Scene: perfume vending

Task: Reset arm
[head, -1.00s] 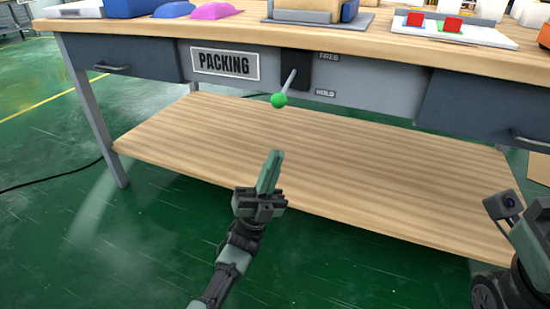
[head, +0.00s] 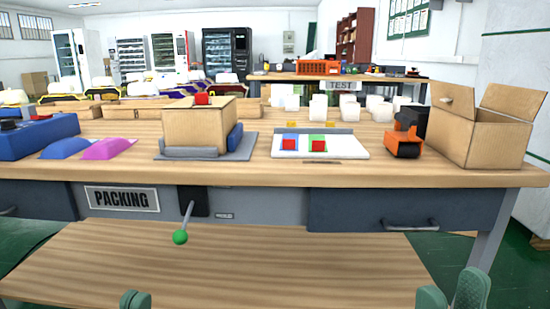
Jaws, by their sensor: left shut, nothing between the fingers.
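My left gripper (head: 135,300) shows only as green fingertips at the bottom edge, in front of the lower shelf. Its fingers are together and hold nothing. My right gripper (head: 452,292) is at the bottom right, with two green fingertips apart and nothing seen between them. The rest of both arms is out of frame. A lever with a green ball (head: 180,237) hangs tilted down from a black plate on the front of the packing table (head: 270,208). Both grippers appear apart from the lever.
On the packing table are a cardboard box (head: 198,128) with a red block on top, a white tray (head: 345,148) with red pieces, an orange-black device (head: 404,140) and an open carton (head: 480,130). The lower shelf (head: 230,265) is bare.

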